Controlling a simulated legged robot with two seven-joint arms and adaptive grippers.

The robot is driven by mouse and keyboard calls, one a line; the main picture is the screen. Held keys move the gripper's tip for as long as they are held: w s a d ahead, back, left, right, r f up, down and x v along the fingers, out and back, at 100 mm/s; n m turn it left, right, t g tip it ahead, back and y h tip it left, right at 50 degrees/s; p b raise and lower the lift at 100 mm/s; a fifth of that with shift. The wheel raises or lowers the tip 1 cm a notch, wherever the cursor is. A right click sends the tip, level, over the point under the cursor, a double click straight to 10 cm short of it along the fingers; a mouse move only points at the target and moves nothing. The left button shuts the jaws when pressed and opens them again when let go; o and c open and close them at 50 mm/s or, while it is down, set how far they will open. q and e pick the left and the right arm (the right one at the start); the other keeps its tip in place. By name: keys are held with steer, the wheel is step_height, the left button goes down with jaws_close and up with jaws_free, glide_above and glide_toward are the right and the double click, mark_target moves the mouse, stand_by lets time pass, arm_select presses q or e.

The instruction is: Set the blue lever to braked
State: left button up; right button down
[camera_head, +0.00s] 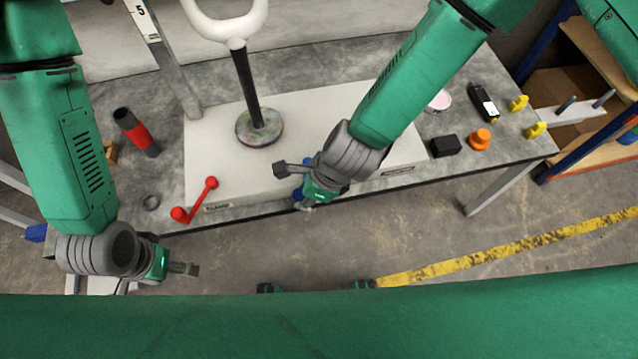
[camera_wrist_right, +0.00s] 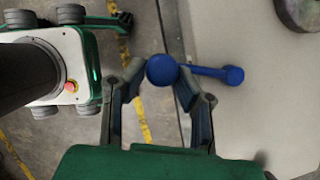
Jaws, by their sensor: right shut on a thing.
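The blue lever (camera_wrist_right: 208,71) shows in the right wrist view as a round knob on a short bar that runs right to a smaller round end at the white panel. In the head view only a little of the blue lever (camera_head: 298,194) shows at the front edge of the white box, mostly hidden by my right gripper. My right gripper (camera_head: 296,189) is shut on the lever's knob; in the wrist view its fingers (camera_wrist_right: 160,76) touch both sides of it. My left gripper (camera_head: 188,268) hangs in front of the table at left, apart from everything; its finger opening is unclear.
A red lever (camera_head: 203,198) sits on the left of the white box (camera_head: 212,140). A white ring handle on a black post (camera_head: 246,85) rises from the box. A red-black cylinder (camera_head: 137,132) stands left; a black block (camera_head: 445,146) and orange knob (camera_head: 480,139) lie right.

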steer(key=shift+w+a+r+m+t+h+p, duration=0.1)
steer(key=shift+w+a+m+t+p, duration=0.2)
steer(key=shift+a+m, duration=0.35)
steer(key=shift+w+a+f+m+t+h+p, duration=0.15)
steer(key=shift+a+m+t, duration=0.2)
steer(key=shift+m, duration=0.55)
steer(key=shift+w+a+r+m+t+h+p, duration=0.15)
steer(key=shift+w+a+m+t+p, duration=0.1)
steer(key=shift+a+m, duration=0.45)
steer(key=shift+a, duration=0.25)
steer(key=c, duration=1.3)
jaws_free()
steer(key=shift+o, duration=0.2)
steer(key=v, duration=1)
steer(key=shift+r, duration=0.75)
